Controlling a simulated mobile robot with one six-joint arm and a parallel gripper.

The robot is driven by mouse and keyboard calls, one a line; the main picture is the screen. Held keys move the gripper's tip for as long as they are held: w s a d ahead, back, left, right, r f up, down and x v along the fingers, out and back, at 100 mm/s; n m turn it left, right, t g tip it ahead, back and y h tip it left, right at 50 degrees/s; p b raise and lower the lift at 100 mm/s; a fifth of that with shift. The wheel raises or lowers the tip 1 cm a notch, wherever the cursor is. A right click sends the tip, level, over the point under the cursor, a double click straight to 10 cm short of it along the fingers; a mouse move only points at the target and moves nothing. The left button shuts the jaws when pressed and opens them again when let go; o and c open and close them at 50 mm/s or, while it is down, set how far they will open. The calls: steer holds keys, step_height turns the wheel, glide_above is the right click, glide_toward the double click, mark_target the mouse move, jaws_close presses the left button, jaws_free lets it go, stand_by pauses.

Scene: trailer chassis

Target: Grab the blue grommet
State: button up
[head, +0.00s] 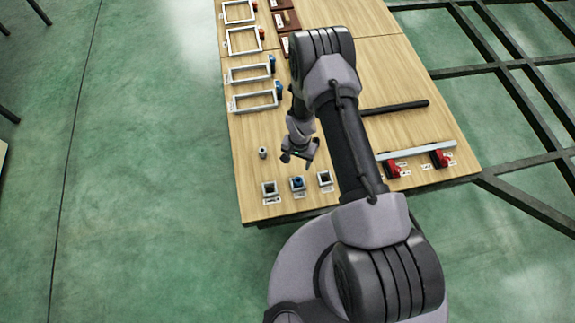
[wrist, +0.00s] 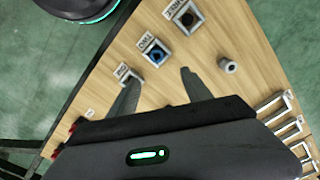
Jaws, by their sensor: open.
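The blue grommet (head: 297,182) sits in the middle of three small square grey holders near the front edge of the wooden table. In the wrist view the blue grommet (wrist: 154,54) shows as a ring with a dark centre inside its labelled holder. My gripper (head: 299,157) is above the table, just behind the grommet in the head view. In the wrist view my gripper (wrist: 159,76) is open and empty, its two fingers spread, with the grommet a little beyond and between the tips. The grommet is not touched by either finger, as far as I can see.
Square holders stand on the left (head: 269,188) and right (head: 324,178) of the grommet. A small grey cylinder (head: 262,152) stands behind the left one. Grey rectangular frames (head: 254,101) lie along the left edge. Red clamps (head: 391,168) and a dark bar (head: 394,107) lie at right.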

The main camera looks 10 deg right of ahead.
steer(key=b, duration=0.3)
glide_above(298, 180)
step_height(298, 180, down, 10)
steer(key=shift+s+r, duration=0.15)
step_height(298, 180, down, 6)
steer(key=b, duration=0.3)
steer(key=shift+r, duration=0.25)
jaws_close()
